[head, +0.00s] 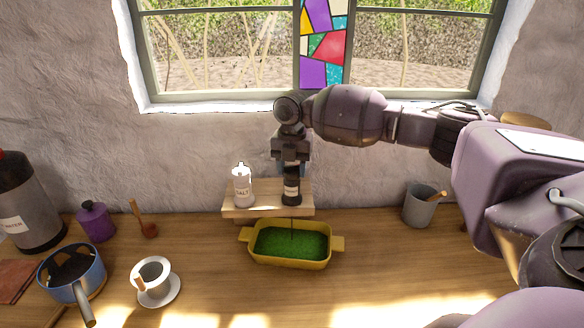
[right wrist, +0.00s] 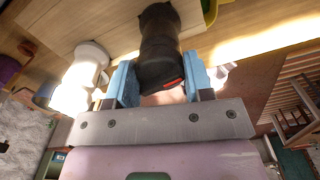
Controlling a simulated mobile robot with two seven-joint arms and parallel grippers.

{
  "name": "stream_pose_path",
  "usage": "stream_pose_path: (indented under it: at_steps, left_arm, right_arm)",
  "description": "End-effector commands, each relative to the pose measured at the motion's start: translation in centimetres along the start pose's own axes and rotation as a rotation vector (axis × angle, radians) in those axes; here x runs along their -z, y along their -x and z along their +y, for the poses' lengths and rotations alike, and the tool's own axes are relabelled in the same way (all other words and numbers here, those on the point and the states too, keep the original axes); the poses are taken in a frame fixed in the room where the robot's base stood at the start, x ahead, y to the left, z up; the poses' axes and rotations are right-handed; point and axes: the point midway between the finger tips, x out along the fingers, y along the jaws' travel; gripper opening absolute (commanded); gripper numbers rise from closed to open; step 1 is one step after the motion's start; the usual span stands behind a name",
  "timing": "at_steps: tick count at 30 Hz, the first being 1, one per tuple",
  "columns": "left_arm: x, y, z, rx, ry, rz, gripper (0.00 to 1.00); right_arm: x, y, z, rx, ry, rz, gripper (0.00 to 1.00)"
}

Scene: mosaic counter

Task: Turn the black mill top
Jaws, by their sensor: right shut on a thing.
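The black mill (head: 291,190) stands upright on a small wooden shelf (head: 262,211) against the wall. My right gripper (head: 291,163) comes down on it from above and is shut on its top. In the right wrist view the dark mill (right wrist: 160,45) sits between the two blue fingers of the right gripper (right wrist: 160,88), with a small red mark near its end. In the head view the gripper hides most of the mill's top. A white salt mill (head: 243,188) stands to the left on the same shelf. My left gripper is not in view.
A yellow dish (head: 326,261) with green contents stands just below the shelf; a thin dark line runs above it. A grey mug (head: 419,205) is to the right.

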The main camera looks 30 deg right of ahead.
Motion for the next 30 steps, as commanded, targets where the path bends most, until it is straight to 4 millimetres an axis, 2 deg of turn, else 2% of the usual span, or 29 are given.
stream_pose_path:
  at_steps: [8, 30]
  left_arm:
    - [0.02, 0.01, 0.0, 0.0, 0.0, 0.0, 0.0]
    - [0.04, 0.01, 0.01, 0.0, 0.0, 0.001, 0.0]
  right_arm:
    - [0.04, -0.01, 0.02, -0.002, -0.163, 0.001, 0.24]
    - [0.08, 0.03, -0.06, -0.002, -0.86, 0.001, 0.23]
